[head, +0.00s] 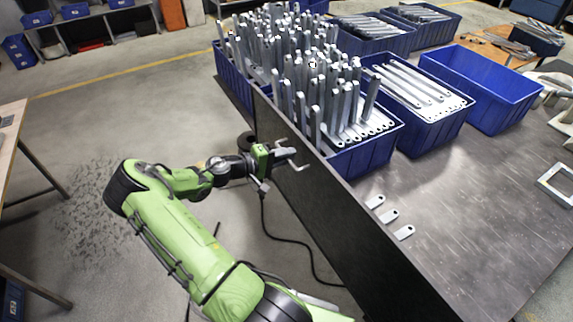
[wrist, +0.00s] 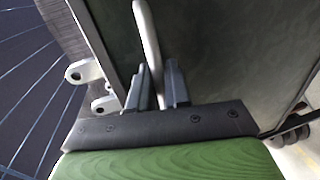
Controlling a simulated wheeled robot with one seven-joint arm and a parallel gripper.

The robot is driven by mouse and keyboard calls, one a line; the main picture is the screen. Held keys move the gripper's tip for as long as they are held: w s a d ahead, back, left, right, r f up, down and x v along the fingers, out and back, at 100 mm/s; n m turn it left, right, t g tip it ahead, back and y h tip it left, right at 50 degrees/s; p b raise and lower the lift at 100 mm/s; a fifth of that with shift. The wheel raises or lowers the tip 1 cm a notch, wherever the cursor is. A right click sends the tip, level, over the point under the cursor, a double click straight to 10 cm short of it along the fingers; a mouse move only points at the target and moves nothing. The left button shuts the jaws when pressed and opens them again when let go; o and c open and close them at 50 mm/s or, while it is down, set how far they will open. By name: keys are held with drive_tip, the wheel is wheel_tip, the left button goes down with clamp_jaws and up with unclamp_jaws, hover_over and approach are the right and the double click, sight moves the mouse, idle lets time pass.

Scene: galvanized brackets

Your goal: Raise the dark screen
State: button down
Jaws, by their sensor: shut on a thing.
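The dark screen (head: 335,235) is a long, dark upright panel along the near side of the table in the head view. Its top edge stands close to the table top's level. A pale bar handle (head: 300,167) sits on its face near the far end. My gripper (head: 287,154) is at this handle, with its fingers shut on it. In the wrist view the handle (wrist: 148,35) runs down between the two grey fingers of my gripper (wrist: 157,88). The screen (wrist: 225,60) fills the middle and right there. The handle's lower part is hidden by the fingers.
Blue bins of galvanized brackets (head: 365,158) stand on the table behind the screen. Several loose flat brackets (head: 389,216) lie near the screen's top edge. An empty blue bin (head: 485,95) stands at right. A dark cable (head: 290,240) hangs below my gripper. Open floor (head: 130,100) lies left.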

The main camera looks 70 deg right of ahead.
sight(298, 138)
wheel_tip(298, 138, up, 6)
drive_tip(key=shift+f+p, duration=0.15)
drive_tip(key=shift+p, duration=1.05)
drive_tip(key=shift+r, duration=0.25)
drive_tip(key=shift+d+r, duration=0.1)
drive_tip(key=c, duration=1.3)
unclamp_jaws()
drive_tip(key=shift+w+a, duration=0.25)
drive_tip(key=shift+a, duration=0.05)
drive_tip(key=v, duration=1.5)
drive_tip(key=shift+p, duration=0.4)
drive_tip(key=shift+a, duration=0.1)
